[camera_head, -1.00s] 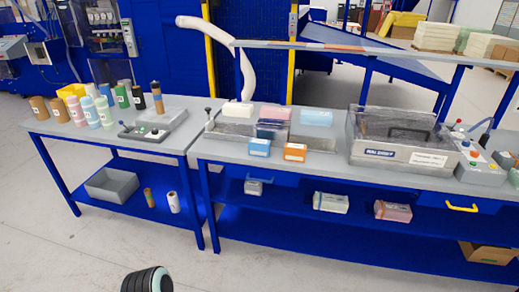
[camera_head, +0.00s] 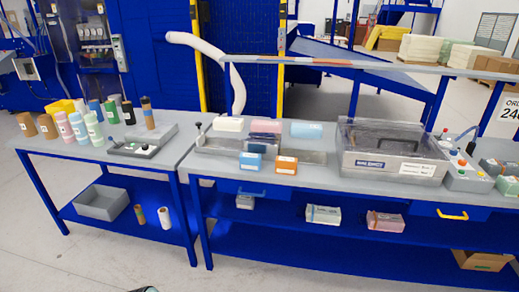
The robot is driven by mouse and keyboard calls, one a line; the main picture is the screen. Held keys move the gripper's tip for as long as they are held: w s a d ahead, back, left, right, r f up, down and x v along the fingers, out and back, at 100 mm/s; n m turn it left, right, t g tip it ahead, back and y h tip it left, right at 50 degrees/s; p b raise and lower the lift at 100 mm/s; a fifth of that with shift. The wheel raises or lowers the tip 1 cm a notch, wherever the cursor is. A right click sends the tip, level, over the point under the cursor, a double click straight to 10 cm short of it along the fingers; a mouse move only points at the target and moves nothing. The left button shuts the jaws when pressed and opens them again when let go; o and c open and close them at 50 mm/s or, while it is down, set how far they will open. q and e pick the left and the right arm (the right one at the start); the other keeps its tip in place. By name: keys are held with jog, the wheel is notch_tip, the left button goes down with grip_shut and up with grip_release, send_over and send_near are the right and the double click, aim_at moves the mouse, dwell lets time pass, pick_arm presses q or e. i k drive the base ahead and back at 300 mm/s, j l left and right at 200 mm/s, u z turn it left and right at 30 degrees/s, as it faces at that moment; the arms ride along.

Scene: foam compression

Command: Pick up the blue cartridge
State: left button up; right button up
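Several upright cylinders stand on the left table. A blue one (camera_head: 96,107) is in the back row, partly hidden by light-blue and pink cylinders in front. A small blue box (camera_head: 250,161) with a white label lies on the front part of the middle bench, beside an orange box (camera_head: 286,165). I cannot tell from the picture which blue item is the cartridge. Neither gripper is in view. Only a dark sliver, which seems to be part of my arm, shows at the bottom edge.
The left table (camera_head: 60,144) also holds a grey device (camera_head: 135,147). The bench carries a large metal-framed box (camera_head: 390,152) and a button panel (camera_head: 465,177) to the right. A grey bin (camera_head: 101,203) sits on the left lower shelf. The floor in front is clear.

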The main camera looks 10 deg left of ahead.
aim_at(251, 161)
jog(key=i+j+z, duration=0.1)
jog(key=i+j, duration=0.15)
jog(key=i, duration=0.2)
jog(key=i+j+z, duration=0.1)
jog(key=i+j, duration=0.25)
jog(key=i, duration=0.1)
